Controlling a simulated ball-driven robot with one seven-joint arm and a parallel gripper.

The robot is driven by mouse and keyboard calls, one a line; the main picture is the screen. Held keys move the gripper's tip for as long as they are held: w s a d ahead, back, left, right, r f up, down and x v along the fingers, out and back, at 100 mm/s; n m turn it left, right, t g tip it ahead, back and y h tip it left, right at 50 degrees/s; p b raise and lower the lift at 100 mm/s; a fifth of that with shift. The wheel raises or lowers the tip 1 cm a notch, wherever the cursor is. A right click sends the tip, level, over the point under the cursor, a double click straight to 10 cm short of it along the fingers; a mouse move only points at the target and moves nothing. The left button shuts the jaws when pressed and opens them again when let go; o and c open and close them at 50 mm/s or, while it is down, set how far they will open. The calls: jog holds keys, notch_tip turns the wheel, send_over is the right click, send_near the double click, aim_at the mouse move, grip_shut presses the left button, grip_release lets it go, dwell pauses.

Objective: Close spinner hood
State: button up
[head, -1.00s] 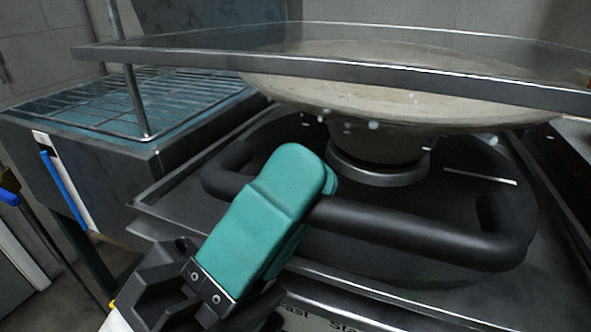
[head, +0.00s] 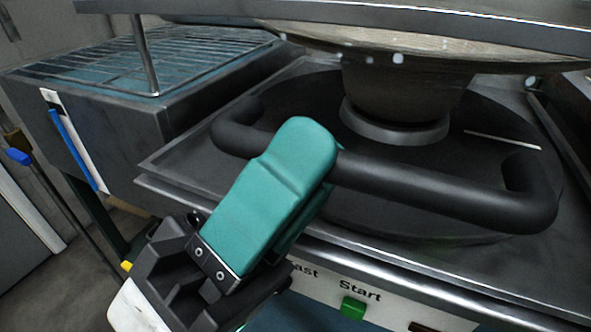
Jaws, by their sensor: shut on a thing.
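The spinner hood is a dark round lid (head: 400,218) with a thick black bar handle (head: 430,190) along its front side. A brownish bowl-shaped piece (head: 405,92) on a grey ring rises from the lid's middle. My gripper (head: 295,160), with teal padded fingers, is shut on the left part of the handle. The fingers hide that stretch of the bar. The lid lies low over the grey machine top (head: 180,165); whether it is fully seated I cannot tell.
A metal-edged shelf (head: 350,18) hangs above the lid. A box with a wire rack (head: 170,60) stands at the left. A green Start button (head: 352,307) is on the front panel below. Open floor (head: 70,270) shows at the lower left.

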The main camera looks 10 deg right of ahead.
jog(key=p+v, duration=0.1)
jog(key=v, duration=1)
jog(key=shift+p, duration=0.3)
jog(key=shift+w, duration=0.1)
